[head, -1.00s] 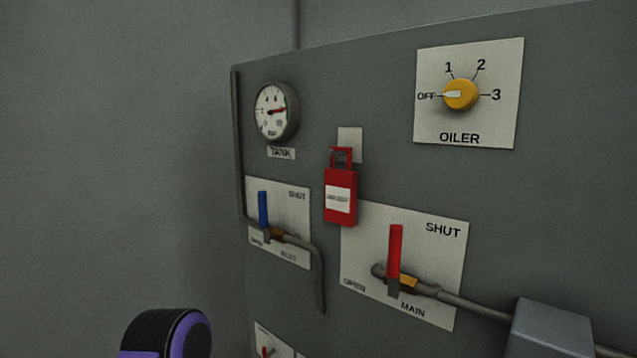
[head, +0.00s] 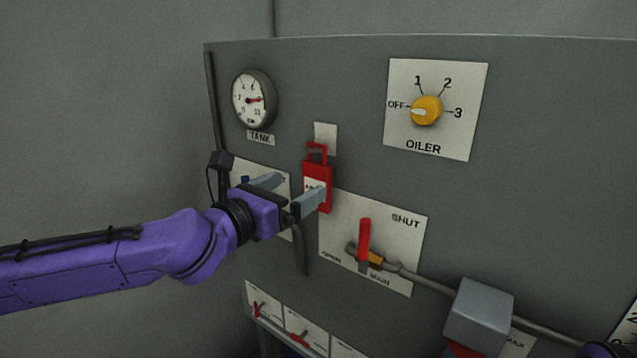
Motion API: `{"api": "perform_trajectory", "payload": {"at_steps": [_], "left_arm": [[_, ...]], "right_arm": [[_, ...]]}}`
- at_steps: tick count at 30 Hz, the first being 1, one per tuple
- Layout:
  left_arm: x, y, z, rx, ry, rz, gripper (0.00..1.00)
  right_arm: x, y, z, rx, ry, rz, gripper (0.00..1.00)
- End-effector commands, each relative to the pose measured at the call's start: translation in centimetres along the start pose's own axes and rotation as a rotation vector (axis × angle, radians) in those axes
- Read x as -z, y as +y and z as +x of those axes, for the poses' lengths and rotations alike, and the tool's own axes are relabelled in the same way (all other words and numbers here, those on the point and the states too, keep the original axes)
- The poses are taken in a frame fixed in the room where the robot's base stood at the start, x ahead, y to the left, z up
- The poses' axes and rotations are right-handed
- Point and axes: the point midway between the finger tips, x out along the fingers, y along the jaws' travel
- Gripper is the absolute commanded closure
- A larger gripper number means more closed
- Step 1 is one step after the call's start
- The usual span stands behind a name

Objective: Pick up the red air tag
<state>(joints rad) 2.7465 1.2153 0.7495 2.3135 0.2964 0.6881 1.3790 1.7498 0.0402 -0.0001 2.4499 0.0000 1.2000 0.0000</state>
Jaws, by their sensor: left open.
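The red air tag (head: 318,171) hangs upright by its red loop from a small pale plate on the grey panel. Its white label is partly hidden by a finger of my left gripper (head: 289,190). That gripper is open, with one finger in front of the tag's lower part and the other to the left of the tag, over the inlet plate. I cannot tell whether the near finger touches the tag. My right gripper is not in view; only a dark and purple piece of my arm shows at the bottom right corner.
A grey box (head: 478,312) sticks out at the lower right. The tank gauge (head: 254,99) and yellow oiler knob (head: 426,110) are above. The inlet valve is mostly hidden behind my gripper.

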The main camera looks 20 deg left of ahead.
Motion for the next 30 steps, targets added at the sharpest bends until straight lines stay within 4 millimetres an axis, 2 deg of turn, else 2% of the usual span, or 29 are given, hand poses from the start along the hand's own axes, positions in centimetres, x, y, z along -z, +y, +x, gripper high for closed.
{"api": "perform_trajectory", "payload": {"at_steps": [6, 9, 17, 22, 23, 30], "left_arm": [[-0.2, -0.2, 3.7, 0.001, 0.006, 0.004, 0.06], [-0.1, -0.1, 5.0, -0.001, 0.003, 0.003, 0.06], [0.1, -0.1, 5.5, 0.0, 0.0, 0.001, 0.06], [0.1, -0.1, 5.5, -0.001, 0.0, 0.001, 0.62], [0.1, -0.1, 5.5, -0.001, 0.0, 0.001, 0.66], [0.1, -0.1, 5.5, -0.001, 0.0, 0.001, 0.66]], "right_arm": [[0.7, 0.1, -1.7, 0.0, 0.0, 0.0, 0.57], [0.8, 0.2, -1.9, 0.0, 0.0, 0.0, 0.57], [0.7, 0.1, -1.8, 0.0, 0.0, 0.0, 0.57], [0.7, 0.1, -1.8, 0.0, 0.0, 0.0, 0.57], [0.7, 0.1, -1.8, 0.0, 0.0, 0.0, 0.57], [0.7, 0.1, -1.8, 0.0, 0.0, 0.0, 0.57]]}}
